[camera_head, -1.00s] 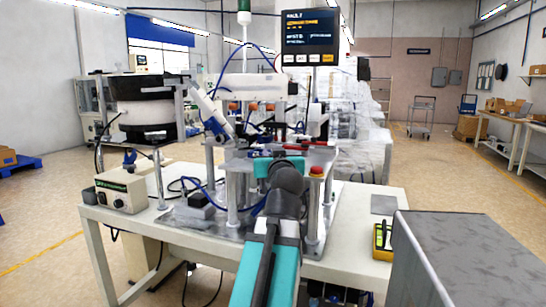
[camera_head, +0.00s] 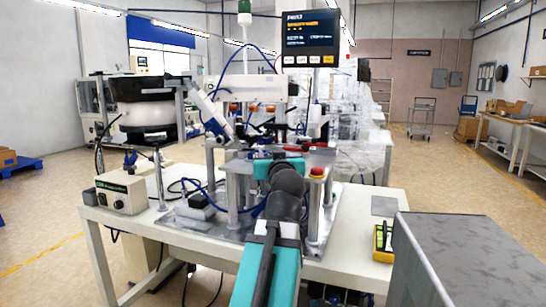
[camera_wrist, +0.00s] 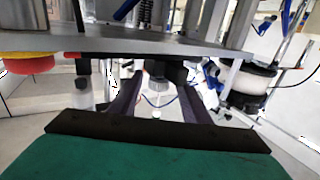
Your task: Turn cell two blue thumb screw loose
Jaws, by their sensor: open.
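My gripper is open in the wrist view (camera_wrist: 160,92), with two dark fingers apart below the edge of a metal plate (camera_wrist: 150,45). A grey knob-like part (camera_wrist: 158,84) shows between the fingers, farther off; I cannot tell any contact. In the head view my arm reaches to the front of the machine on the table, and its wrist hides the fingertips. A small blue part (camera_head: 130,157) shows under the bowl feeder at left; a blue part (camera_wrist: 211,74) also shows beside the bowl in the wrist view. I cannot tell which blue part is the thumb screw.
A red stop button (camera_head: 317,171) stands at the plate's right end. The bowl feeder (camera_head: 145,112) and a control box (camera_head: 122,191) are at left. Blue tubes loop around the machine. A grey cabinet (camera_head: 470,260) stands at front right, near a yellow-edged device (camera_head: 383,242).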

